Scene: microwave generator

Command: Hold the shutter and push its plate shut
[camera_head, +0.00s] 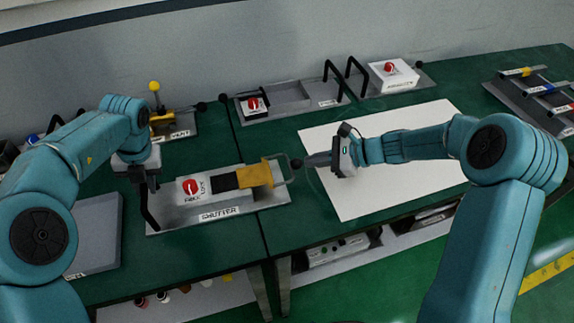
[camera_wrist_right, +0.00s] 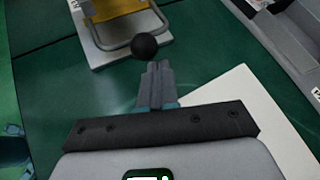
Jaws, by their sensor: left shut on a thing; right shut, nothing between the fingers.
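The shutter (camera_head: 240,207) is a grey base labelled SHUTTER on the green table, with a red knob (camera_head: 190,187), a dark opening and a yellow plate (camera_head: 256,173). A wire loop with a black ball (camera_head: 296,163) sticks out from the plate's right end. My left gripper (camera_head: 147,187) is shut on the black handle (camera_head: 149,212) at the shutter's left end. My right gripper (camera_head: 308,160) is shut and empty, its tips right beside the ball. In the right wrist view the ball (camera_wrist_right: 145,46) sits just ahead of the fingertips (camera_wrist_right: 158,68); I cannot tell whether they touch.
A white sheet (camera_head: 385,190) lies under and right of my right gripper. Behind stand a vent unit (camera_head: 175,127) with a yellow knob, a grey panel (camera_head: 290,97) and a white box (camera_head: 393,76) with red knobs. A grey block (camera_head: 95,235) lies front left.

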